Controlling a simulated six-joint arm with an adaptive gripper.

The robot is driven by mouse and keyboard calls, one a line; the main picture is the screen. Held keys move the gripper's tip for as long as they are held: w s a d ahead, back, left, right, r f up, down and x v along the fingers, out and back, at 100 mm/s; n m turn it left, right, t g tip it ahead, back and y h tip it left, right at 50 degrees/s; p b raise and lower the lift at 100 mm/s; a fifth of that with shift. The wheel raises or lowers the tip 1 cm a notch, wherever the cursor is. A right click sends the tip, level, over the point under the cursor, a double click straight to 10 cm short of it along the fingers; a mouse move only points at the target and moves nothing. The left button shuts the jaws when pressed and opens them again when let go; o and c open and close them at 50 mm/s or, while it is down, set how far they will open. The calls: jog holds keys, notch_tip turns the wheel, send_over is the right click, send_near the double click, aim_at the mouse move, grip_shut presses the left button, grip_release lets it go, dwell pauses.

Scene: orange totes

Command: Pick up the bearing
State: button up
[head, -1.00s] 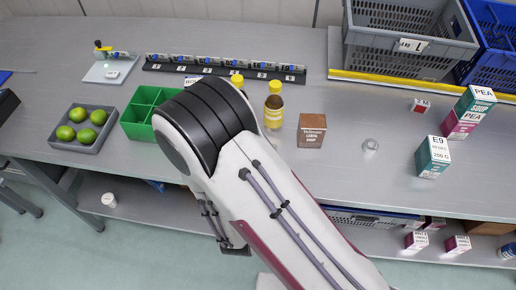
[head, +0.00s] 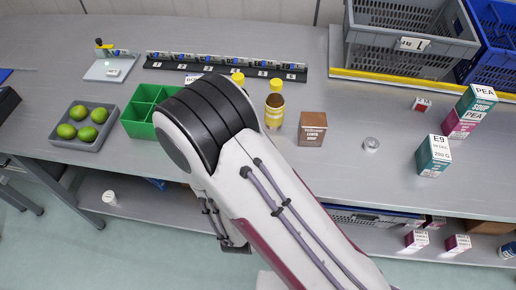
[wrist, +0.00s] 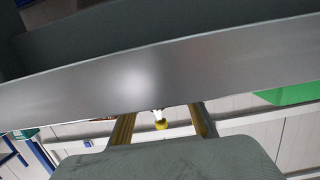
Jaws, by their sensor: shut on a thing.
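The bearing, a small silver ring (head: 371,144), lies flat on the grey bench in the head view, right of the brown box. Nothing touches it there. My arm reaches in from the lower right and bends at a black joint left of the brown box. My gripper is hidden behind the arm in the head view. In the wrist view a broad grey band and a dark rounded shape fill much of the picture.
A brown box (head: 312,129) and a yellow-capped bottle (head: 274,108) stand left of the bearing. A teal box (head: 433,156) stands to its right. A green bin (head: 141,116) and a grey tray (head: 62,142) of limes are at left. Bench space around the bearing is clear.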

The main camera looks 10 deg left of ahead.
jog(key=shift+r, duration=0.15)
jog(key=shift+r, duration=4.8)
jog(key=shift+d, duration=0.1)
jog(key=w+d+r, duration=0.7)
jog(key=w+d, duration=0.1)
jog(key=d, duration=0.1)
jog(key=w+d, duration=0.4)
jog(key=d, duration=0.4)
jog(key=w+d+f, duration=0.1)
jog(key=w+d, duration=0.2)
jog(key=d, duration=0.5)
jog(key=shift+w+f, duration=0.25)
jog(key=shift+w, duration=0.1)
